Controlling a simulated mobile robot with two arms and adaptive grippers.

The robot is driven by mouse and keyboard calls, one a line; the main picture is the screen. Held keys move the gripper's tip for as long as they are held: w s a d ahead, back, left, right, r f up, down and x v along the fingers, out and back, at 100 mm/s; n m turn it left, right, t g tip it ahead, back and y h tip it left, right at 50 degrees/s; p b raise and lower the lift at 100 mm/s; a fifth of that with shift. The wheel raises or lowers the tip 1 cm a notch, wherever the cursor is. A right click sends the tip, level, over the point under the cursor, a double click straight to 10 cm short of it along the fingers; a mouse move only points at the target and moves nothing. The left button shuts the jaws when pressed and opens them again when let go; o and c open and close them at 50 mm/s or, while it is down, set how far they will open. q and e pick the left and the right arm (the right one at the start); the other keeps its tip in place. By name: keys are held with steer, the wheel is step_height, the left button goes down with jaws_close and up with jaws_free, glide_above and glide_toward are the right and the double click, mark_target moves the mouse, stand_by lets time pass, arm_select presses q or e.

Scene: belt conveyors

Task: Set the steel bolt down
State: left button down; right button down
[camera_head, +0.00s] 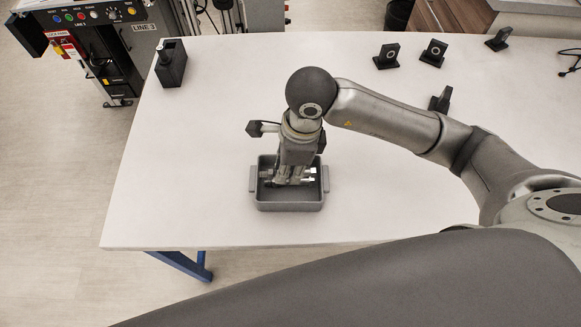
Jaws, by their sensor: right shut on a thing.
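My right gripper (290,182) points down into a small grey box (290,207) with a handle on each side. It is shut on the steel bolt (311,173), whose shiny end shows just right of the fingers. The bolt lies roughly level, inside the outline of the box. The fingers and wrist hide its middle, and I cannot tell whether it touches the box floor. My left gripper is out of view.
The box stands on a white table (200,150). A black holder (171,64) is at the far left corner. Black brackets (386,56) stand at the back right, and another (441,99) is close behind my right forearm. The table left of the box is clear.

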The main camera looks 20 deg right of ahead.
mark_target(290, 173)
steer(key=shift+w+d+f, duration=0.25)
steer(key=shift+w+f, duration=0.25)
steer(key=shift+f, duration=0.15)
steer(key=shift+w+d+f+p, duration=0.15)
steer(key=shift+f+p, duration=0.4)
steer(key=shift+f, duration=0.45)
steer(key=shift+w+d+f+p, duration=0.15)
steer(key=shift+f+p, duration=0.4)
steer(key=shift+f, duration=0.4)
steer(key=shift+a, duration=0.1)
steer(key=shift+f, duration=0.1)
steer(key=shift+f+b, duration=0.55)
steer(key=shift+b, duration=0.25)
steer(key=c, duration=1.3)
jaws_free()
steer(key=shift+r, duration=0.1)
